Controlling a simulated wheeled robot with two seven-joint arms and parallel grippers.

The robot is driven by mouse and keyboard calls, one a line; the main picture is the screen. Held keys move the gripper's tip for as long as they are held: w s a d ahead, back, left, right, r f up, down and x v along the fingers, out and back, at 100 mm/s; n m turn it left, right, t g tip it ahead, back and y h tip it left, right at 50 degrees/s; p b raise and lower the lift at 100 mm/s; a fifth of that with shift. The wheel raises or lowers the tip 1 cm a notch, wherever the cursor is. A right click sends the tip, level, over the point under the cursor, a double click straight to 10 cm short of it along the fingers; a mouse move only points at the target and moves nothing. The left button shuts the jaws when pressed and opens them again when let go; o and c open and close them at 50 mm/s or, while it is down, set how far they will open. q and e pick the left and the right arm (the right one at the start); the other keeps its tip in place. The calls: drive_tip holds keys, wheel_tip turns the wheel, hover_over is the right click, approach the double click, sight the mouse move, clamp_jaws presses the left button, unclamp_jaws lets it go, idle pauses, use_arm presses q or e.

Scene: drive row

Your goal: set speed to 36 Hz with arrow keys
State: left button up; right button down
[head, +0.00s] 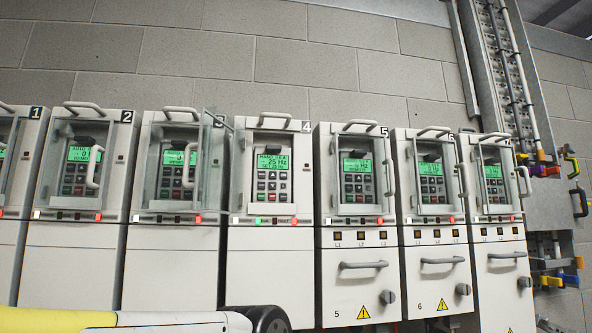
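Drive 4 (272,240) stands in the middle of a row of numbered grey drive cabinets. Its green display (272,162) reads HAND on the top line and what looks like 25 Hz in large digits; the smaller SET line is too small to read surely. Below the display is a keypad (272,186) with several small keys, including a green and a red one; the arrow marks are too small to tell. The clear door (209,150) of drive 4 appears swung open to the left, leaving the keypad uncovered. Neither gripper is in view.
Drive 3 (172,245) and drive 5 (358,250) stand on either side, with clear covers over their keypads. Drive 5 has a drawer handle (363,265) and a knob (388,297). One of my arm links crosses the bottom left. Cable trunking (505,80) rises at the right.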

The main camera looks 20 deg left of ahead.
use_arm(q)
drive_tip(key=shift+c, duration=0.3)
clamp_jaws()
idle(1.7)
